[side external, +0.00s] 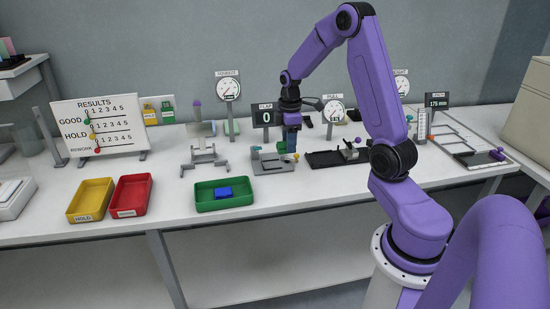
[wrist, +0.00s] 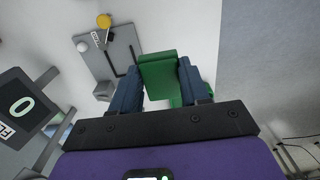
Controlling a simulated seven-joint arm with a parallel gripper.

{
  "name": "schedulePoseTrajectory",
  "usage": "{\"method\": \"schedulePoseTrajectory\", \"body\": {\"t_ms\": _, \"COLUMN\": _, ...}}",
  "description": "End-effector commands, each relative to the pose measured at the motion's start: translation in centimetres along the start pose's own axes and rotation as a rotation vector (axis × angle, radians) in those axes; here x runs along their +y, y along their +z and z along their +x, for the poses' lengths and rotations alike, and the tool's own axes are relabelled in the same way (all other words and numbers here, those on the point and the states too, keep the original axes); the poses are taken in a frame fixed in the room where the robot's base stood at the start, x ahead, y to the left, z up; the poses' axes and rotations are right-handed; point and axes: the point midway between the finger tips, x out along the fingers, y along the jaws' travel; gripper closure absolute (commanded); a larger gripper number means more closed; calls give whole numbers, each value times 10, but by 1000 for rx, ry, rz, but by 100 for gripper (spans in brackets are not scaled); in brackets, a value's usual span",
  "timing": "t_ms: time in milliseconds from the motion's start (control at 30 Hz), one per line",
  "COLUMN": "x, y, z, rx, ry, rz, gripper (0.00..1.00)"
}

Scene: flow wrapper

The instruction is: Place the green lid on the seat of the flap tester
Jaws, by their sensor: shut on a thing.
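My gripper (side external: 289,147) is shut on the green lid (wrist: 158,70), which sits between its two blue fingertips in the wrist view (wrist: 160,80). In the side view the lid (side external: 282,148) shows as a small green patch beside the fingers. The flap tester is a grey plate (side external: 270,165) with a display (side external: 265,117) reading 0 behind it. In the wrist view the tester's plate (wrist: 120,50), with black L-shaped guides, lies left of the lid. The lid appears above the bench, near the plate's back right edge. Its exact height is unclear.
A green tray (side external: 225,206) with a blue block stands in front left, beside red (side external: 131,196) and yellow (side external: 90,201) trays. A grey stand (side external: 205,160) is left of the tester, a black fixture (side external: 335,159) right. Another green piece (wrist: 178,101) shows beneath my gripper.

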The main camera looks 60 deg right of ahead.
Motion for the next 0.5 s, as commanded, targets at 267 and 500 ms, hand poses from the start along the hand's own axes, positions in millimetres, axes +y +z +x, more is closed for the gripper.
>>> {"method": "schedulePoseTrajectory", "body": {"t_ms": 267, "x": 45, "y": -14, "z": 25, "rx": -1, "ry": -2, "rz": 1, "gripper": 83}}
{"method": "schedulePoseTrajectory", "body": {"t_ms": 500, "x": 70, "y": -22, "z": 58, "rx": -1, "ry": -2, "rz": 0, "gripper": 83}}
